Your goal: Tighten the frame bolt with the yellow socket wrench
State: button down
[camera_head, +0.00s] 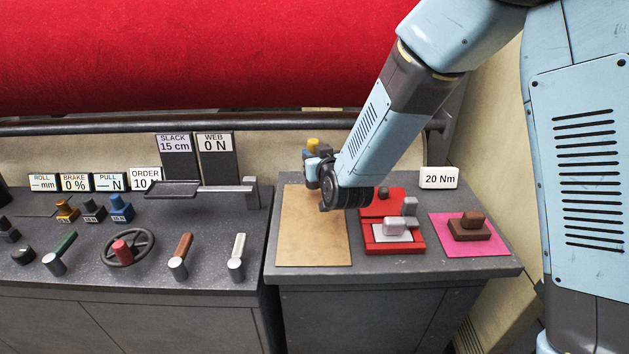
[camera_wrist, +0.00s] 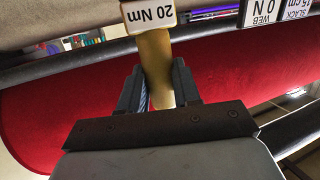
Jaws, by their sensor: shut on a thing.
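My gripper (camera_head: 318,165) is over the tan mat at the left of the right-hand bench. In the wrist view my gripper (camera_wrist: 158,88) is shut on the yellow socket wrench (camera_wrist: 154,62), whose yellow shaft runs up between the two dark fingers. The wrench's yellow end (camera_head: 313,145) shows above the gripper in the head view; its socket is not clear. I cannot pick out the frame bolt for certain in either view.
A red fixture with grey blocks (camera_head: 398,246) and a brown block (camera_head: 469,226) on a pink mat (camera_head: 497,246) stand right of the tan mat (camera_head: 300,250). Left is a console with levers and a handwheel (camera_head: 128,262). A red roll (camera_head: 200,50) spans the back.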

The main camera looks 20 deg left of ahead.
aim_at(315, 143)
jog(key=shift+r, duration=2.6)
